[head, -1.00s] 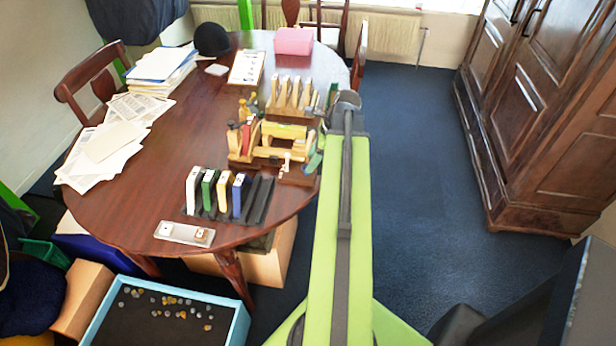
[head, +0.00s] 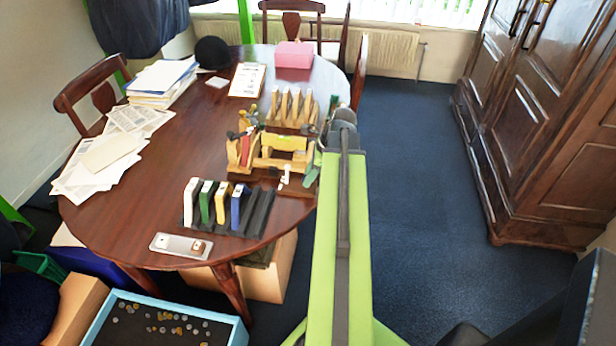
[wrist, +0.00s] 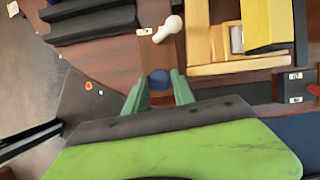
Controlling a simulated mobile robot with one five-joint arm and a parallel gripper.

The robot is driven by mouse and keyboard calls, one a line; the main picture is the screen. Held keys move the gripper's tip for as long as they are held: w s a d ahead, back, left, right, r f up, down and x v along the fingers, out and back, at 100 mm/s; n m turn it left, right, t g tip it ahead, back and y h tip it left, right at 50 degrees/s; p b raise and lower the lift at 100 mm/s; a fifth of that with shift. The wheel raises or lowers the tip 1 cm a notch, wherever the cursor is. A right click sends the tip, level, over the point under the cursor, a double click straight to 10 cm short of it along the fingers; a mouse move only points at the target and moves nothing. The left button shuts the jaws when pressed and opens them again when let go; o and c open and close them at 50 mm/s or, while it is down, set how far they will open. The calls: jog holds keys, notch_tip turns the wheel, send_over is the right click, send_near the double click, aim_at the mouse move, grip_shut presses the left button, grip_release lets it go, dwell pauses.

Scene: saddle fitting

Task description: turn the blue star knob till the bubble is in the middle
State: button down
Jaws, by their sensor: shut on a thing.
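The blue star knob (wrist: 158,78) shows in the wrist view between the two green fingertips of my gripper (wrist: 160,88), which is shut on it. In the head view my gripper (head: 312,170) is at the table's right edge, beside the wooden fixture (head: 262,152); the knob cannot be made out there. A yellow block (head: 285,142) lies across the fixture, and it also shows in the wrist view (wrist: 268,22) at the upper right. I cannot make out a bubble in either view.
A white peg-like part (wrist: 168,28) stands just beyond the knob. A dark slotted rack (head: 258,212) with coloured upright pieces is nearer on the table (head: 150,200). A wooden rack (head: 292,108) stands behind the fixture. The floor to the right, before the wardrobe (head: 545,120), is clear.

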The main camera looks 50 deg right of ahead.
jog(key=shift+d+n+g+y, duration=0.1)
jog(key=shift+n+g+y, duration=0.25)
jog(key=shift+n, duration=0.75)
jog(key=n+g, duration=0.1)
jog(key=n, duration=0.1)
jog(key=shift+n, duration=0.3)
jog(key=shift+y, duration=0.25)
jog(key=c, duration=1.1)
grip_release()
jog(key=shift+r, duration=0.1)
